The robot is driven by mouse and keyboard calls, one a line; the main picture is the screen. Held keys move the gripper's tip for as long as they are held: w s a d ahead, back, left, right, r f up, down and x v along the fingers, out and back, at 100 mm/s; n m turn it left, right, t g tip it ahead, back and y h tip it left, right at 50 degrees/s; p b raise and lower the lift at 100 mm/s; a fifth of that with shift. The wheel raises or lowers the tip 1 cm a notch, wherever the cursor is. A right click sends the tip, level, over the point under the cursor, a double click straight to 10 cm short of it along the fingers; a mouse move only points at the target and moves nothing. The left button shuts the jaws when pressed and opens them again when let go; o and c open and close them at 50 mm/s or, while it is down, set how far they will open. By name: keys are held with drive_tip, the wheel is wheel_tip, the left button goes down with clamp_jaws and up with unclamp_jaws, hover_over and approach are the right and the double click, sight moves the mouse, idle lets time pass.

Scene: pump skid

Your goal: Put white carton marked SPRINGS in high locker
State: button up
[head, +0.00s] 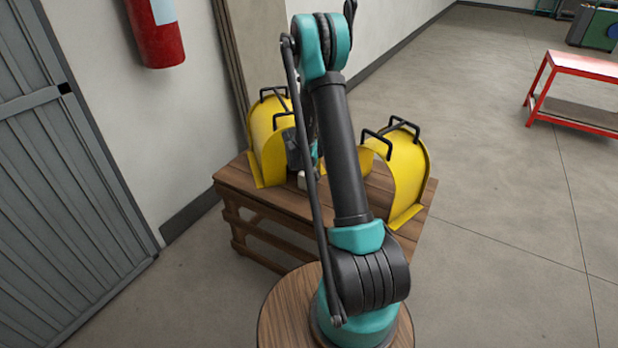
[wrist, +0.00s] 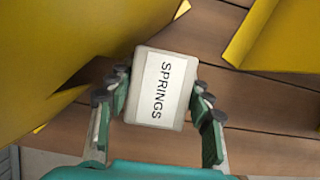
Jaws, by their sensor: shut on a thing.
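The white carton (wrist: 161,90) marked SPRINGS is between the fingers of my gripper (wrist: 160,82) in the wrist view, with its label facing the camera. The fingers are shut on its two sides. My gripper is mostly hidden behind my arm there. I cannot tell whether the carton touches the table. No high locker can be made out in either view.
The wooden table (head: 262,203) carries a left yellow guard (head: 266,145) and a right yellow guard (head: 412,165), both with black handles, close around my gripper. A grey slatted metal panel (head: 65,190) and a red extinguisher (head: 156,38) are at left. Floor at right is open before a red bench (head: 580,66).

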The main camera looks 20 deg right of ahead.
drive_tip(key=shift+f, duration=0.45)
drive_tip(key=shift+f, duration=0.1)
drive_tip(key=o, duration=1.4)
